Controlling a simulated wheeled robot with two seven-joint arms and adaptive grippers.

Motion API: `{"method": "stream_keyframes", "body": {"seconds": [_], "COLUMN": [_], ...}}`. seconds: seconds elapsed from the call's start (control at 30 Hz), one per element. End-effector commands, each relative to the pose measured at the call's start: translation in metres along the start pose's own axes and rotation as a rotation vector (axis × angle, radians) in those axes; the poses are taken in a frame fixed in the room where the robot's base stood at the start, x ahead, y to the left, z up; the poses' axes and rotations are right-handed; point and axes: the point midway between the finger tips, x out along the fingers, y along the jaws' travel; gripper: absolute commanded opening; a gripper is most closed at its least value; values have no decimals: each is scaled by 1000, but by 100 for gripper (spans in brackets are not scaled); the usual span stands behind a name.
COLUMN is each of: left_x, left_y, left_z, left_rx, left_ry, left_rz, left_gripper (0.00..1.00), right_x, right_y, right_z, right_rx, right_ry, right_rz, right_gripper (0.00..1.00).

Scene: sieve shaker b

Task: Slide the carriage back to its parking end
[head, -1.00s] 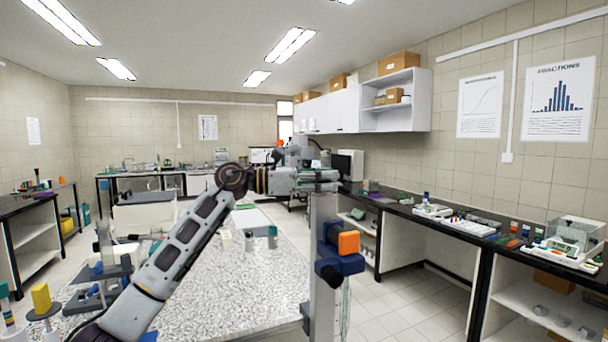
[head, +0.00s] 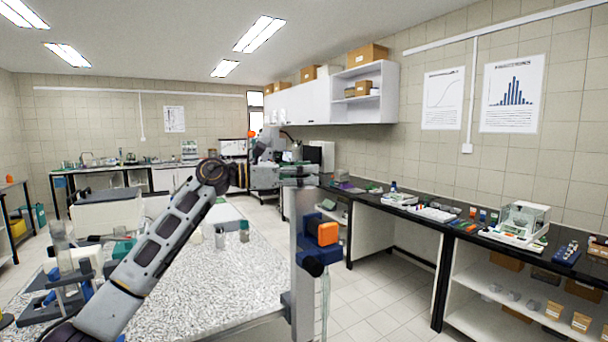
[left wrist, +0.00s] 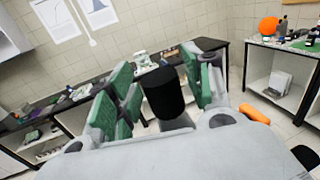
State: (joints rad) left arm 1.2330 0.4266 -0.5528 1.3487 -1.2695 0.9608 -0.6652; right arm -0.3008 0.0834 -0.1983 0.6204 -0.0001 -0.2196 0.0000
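In the head view a pale upright post (head: 305,225) stands at the table's near right corner. A blue block with an orange piece (head: 327,234) sits on its right side; I cannot tell whether this is the carriage. My left gripper (head: 300,180) is by the top of the post, its fingers hard to make out. In the left wrist view, the green-padded fingers of my left gripper (left wrist: 165,85) stand on both sides of a black cylinder (left wrist: 163,92) on a grey stem. Whether they press on it is unclear. My right gripper is out of view.
The speckled table (head: 250,280) carries small bottles (head: 244,232) and, at the left, lab stands partly hidden by my left arm. A black counter (head: 425,213) with instruments runs along the right wall. The tiled floor between them is clear.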

Motion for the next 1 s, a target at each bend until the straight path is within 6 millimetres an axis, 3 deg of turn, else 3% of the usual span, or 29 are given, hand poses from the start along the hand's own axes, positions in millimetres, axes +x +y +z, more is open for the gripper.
{"method": "stream_keyframes", "body": {"seconds": [0.47, 1.0], "left_x": [-10, -76], "left_y": [1, 1], "left_z": [-1, -1], "left_rx": [-1, -1], "left_ry": [2, 3], "left_rz": [2, 1], "left_gripper": [51, 51], "right_x": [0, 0], "right_y": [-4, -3], "right_z": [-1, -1], "right_rx": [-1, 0], "right_ry": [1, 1], "right_rz": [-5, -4], "right_gripper": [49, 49]}}
